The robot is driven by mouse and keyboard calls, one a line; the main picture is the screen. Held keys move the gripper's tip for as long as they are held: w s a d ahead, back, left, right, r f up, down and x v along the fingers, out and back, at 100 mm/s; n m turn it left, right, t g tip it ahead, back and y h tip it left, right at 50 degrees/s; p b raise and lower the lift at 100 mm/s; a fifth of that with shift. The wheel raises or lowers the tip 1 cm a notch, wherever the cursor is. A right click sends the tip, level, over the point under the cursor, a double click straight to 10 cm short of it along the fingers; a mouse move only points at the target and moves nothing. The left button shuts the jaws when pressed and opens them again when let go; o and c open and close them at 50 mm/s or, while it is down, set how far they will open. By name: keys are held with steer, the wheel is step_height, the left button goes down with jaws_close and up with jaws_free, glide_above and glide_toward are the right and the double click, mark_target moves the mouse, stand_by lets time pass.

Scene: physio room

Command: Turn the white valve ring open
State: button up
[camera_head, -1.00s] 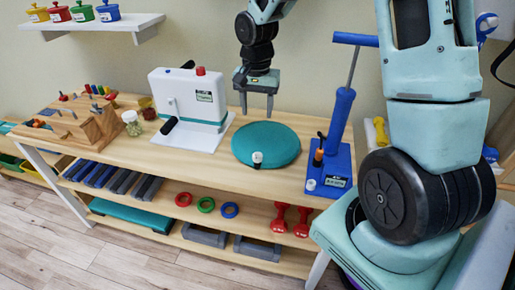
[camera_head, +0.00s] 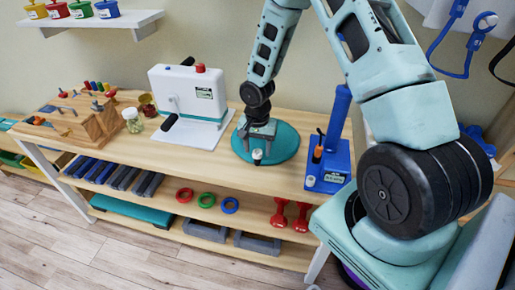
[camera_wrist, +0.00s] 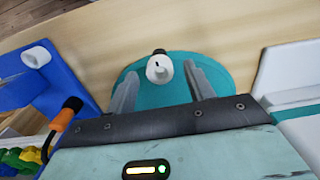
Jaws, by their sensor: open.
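The white valve ring (camera_head: 257,154) stands at the near edge of a round teal cushion (camera_head: 286,144) on the table. In the wrist view the ring (camera_wrist: 159,69) is a short white cylinder with a small dark mark on top and a black part beside it. My gripper (camera_head: 258,143) points down over the cushion, just behind the ring in the head view. In the wrist view its two fingers are spread, one on each side of the ring, with nothing gripped. I cannot tell their exact height relative to the ring.
A blue pump (camera_head: 336,135) with a white cap on its base (camera_head: 310,181) and an orange-handled tool stands right of the cushion. A white device (camera_head: 190,95) with a black handle stands left. A wooden peg block (camera_head: 85,120) is farther left. The table front is clear.

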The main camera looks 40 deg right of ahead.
steer(key=shift+f, duration=0.5)
steer(key=c, duration=1)
steer(key=shift+n, duration=0.3)
steer(key=n, duration=0.4)
steer(key=shift+n+p, duration=0.35)
steer(key=shift+n, duration=1.95)
